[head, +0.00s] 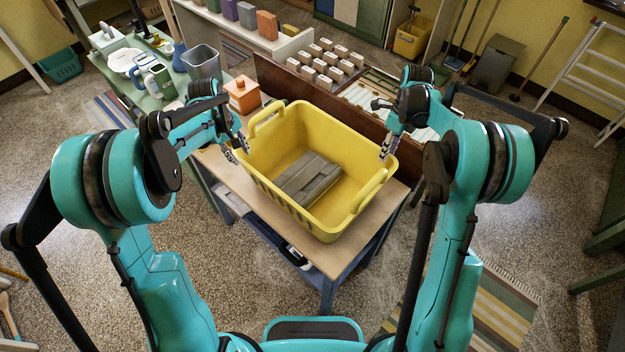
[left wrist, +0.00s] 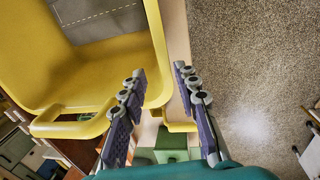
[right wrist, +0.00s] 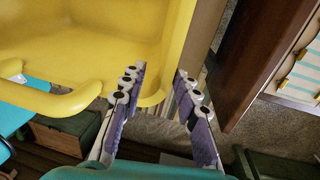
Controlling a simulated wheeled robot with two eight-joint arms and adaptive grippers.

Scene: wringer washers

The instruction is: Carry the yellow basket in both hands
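The yellow basket (head: 288,214) stands upright on a small wooden-topped table (head: 341,266), with a folded grey cloth (head: 307,178) lying inside. Loop handles show at its back left and front right. My left gripper (head: 240,150) is at the basket's left wall. In the left wrist view its open fingers (left wrist: 160,88) lie on either side of the yellow rim, one over the inside and one outside. My right gripper (head: 386,146) is at the right wall. In the right wrist view its open fingers (right wrist: 158,88) also lie on either side of the rim. I cannot tell how deep the fingers reach.
An orange container (head: 241,96) stands behind the basket's left corner. A dark brown board (head: 300,100) runs close behind the basket. A green table (head: 120,88) with jugs and a grey bin is at the back left. Floor is clear in front, with a striped rug (head: 500,305) at right.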

